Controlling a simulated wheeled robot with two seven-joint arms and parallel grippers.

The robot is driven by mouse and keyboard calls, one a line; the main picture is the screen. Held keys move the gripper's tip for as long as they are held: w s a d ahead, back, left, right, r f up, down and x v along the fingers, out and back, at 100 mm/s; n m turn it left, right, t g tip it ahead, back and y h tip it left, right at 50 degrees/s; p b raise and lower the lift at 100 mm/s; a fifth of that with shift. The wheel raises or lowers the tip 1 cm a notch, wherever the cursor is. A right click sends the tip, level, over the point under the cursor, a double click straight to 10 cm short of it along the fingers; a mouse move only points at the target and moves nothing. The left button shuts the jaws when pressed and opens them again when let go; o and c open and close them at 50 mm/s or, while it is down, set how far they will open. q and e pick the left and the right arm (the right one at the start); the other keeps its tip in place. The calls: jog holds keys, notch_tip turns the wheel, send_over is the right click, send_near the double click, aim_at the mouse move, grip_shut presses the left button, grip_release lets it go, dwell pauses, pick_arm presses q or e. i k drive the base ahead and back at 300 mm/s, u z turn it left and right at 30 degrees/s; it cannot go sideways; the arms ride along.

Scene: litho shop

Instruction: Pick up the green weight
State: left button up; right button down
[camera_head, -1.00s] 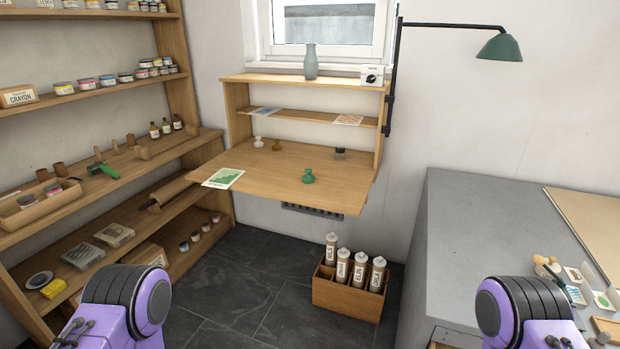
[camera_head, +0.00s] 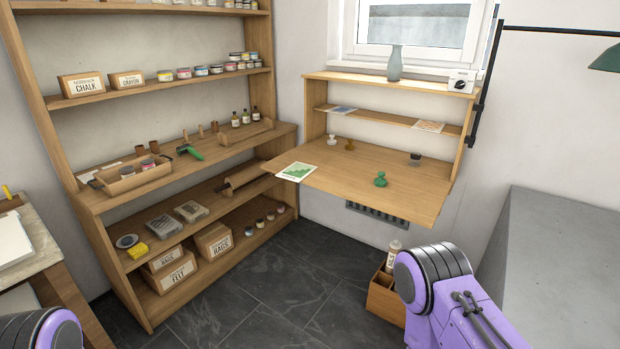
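The green weight (camera_head: 380,180) stands on the fold-down wooden desk (camera_head: 330,192) by the window, towards the desk's right half. It is small, with a rounded knob on a wider base. A white weight (camera_head: 332,140), a brown one (camera_head: 349,145) and a dark one (camera_head: 415,158) of similar size stand farther back on the same desk. Only purple and black upper parts of my two arms show, at the bottom left and the bottom right. Both grippers are out of view, and nothing of mine is near the green weight.
A green-print card (camera_head: 297,171) lies at the desk's left corner. Wooden shelving (camera_head: 100,207) fills the left wall. A wooden crate with a bottle (camera_head: 384,298) stands on the floor below the desk. A grey counter (camera_head: 560,245) is at right. Dark floor is clear in front.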

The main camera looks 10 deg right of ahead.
aim_at(380, 181)
jog(key=u, duration=0.2)
jog(key=i, duration=3.15)
jog(key=z, duration=2.1)
